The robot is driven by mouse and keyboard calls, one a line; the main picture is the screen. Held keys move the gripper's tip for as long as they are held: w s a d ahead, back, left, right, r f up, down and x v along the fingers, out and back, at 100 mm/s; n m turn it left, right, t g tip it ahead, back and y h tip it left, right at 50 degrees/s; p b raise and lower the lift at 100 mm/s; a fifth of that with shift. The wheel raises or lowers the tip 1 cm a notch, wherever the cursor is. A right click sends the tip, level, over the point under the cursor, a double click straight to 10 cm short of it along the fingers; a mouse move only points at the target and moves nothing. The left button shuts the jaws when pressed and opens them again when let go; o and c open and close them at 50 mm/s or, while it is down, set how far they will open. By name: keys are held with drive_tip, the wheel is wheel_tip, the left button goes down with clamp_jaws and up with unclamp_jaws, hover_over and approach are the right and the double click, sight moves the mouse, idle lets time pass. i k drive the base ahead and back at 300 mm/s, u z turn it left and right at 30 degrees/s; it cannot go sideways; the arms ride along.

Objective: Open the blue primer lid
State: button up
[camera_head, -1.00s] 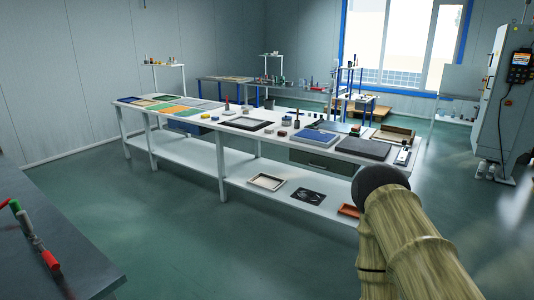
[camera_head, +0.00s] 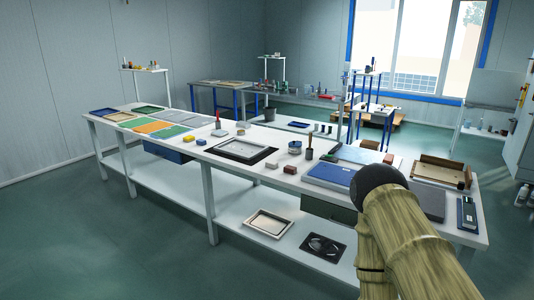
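I cannot make out a lid that is clearly the blue primer lid. A small round tin with some blue on it (camera_head: 294,147) stands on the long white table, right of the framed tray; it is too small to tell whether it has a lid on. A small blue block (camera_head: 201,142) lies further left on the table. A flat blue panel (camera_head: 329,174) lies at the table's near right part. My arm, brownish with a black rounded end, covers the lower right of the view and hides part of the table. My gripper is not in view.
The long white table (camera_head: 105,142) bears coloured sheets, a framed tray (camera_head: 241,150) and small blocks. A wooden tray (camera_head: 441,172) lies at its right end. Its lower shelf holds a pale tray (camera_head: 268,223) and a black plate (camera_head: 322,246). Green floor is free in front.

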sight(294, 145)
drive_tip(key=i, duration=2)
